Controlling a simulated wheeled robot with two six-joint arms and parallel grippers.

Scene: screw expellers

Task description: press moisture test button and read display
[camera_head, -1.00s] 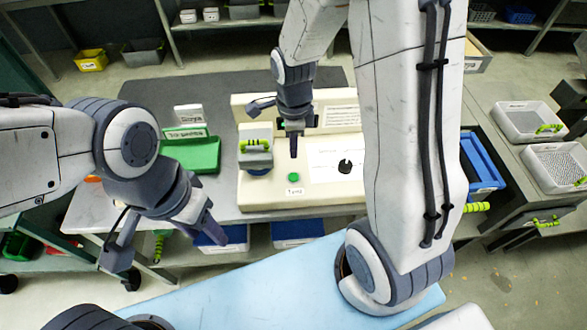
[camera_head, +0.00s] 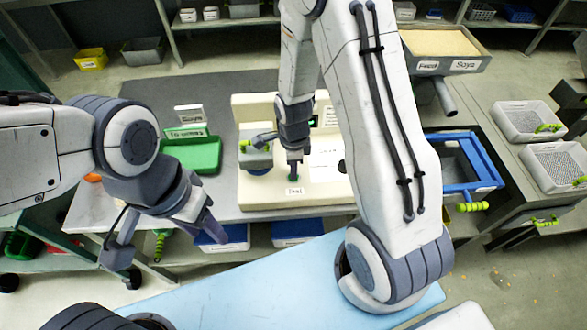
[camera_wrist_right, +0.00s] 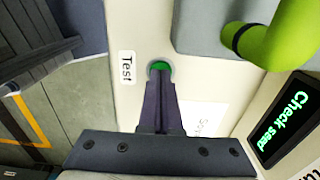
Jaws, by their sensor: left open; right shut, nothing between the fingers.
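The moisture tester (camera_head: 265,195) is a cream-coloured unit on the grey bench. Its green button (camera_wrist_right: 158,67) sits beside a "Test" label (camera_wrist_right: 127,68). My right gripper (camera_head: 294,172) is shut and empty, pointing down at the button. In the right wrist view its fingertips (camera_wrist_right: 160,82) overlap the button's near edge; whether the button is pressed in I cannot tell. The black display (camera_wrist_right: 290,118) shows green text reading "Check" and a word like "seed", tilted in view. In the head view my arm mostly hides the display (camera_head: 314,121). My left gripper (camera_head: 208,225) is open and empty, in front of the bench.
A grey lidded part with a green handle (camera_head: 256,150) stands left of the button, close to my right gripper. A green tray (camera_head: 192,156) lies further left. A blue frame (camera_head: 490,180) and a seed tray (camera_head: 440,42) are to the right.

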